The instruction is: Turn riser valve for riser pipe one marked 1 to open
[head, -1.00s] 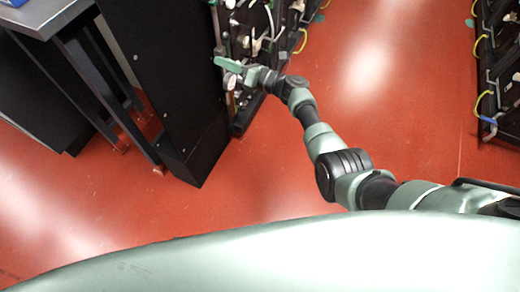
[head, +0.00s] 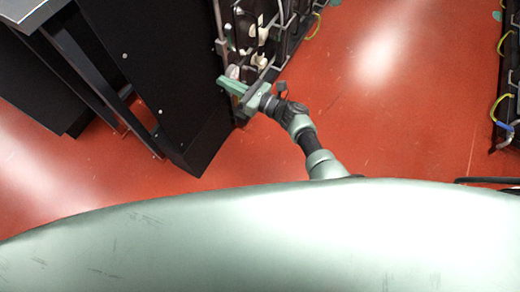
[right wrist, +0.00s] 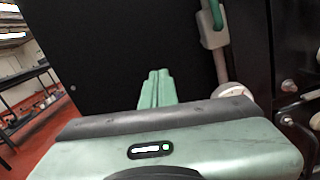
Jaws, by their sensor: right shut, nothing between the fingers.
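My right gripper (head: 230,84) is at the lower front of the rack, beside the black cabinet side. Its green fingers (right wrist: 157,88) are together and empty in the right wrist view. A pale vertical pipe (right wrist: 222,66) stands to the right of the fingers, with a grey block and a green loop-shaped part (right wrist: 215,14) on it. The pipe also shows in the head view (head: 217,18). A white round part (right wrist: 233,91) sits at its lower end, partly behind my gripper. The fingers appear apart from the pipe. I cannot read a mark 1 or tell the valve's position. My left gripper is not in view.
A black cabinet (head: 150,60) stands left of the pipe, with a grey-topped table (head: 30,12) beyond it. Another rack with yellow cables (head: 508,90) stands at the far right. The red floor (head: 400,90) between the racks is clear.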

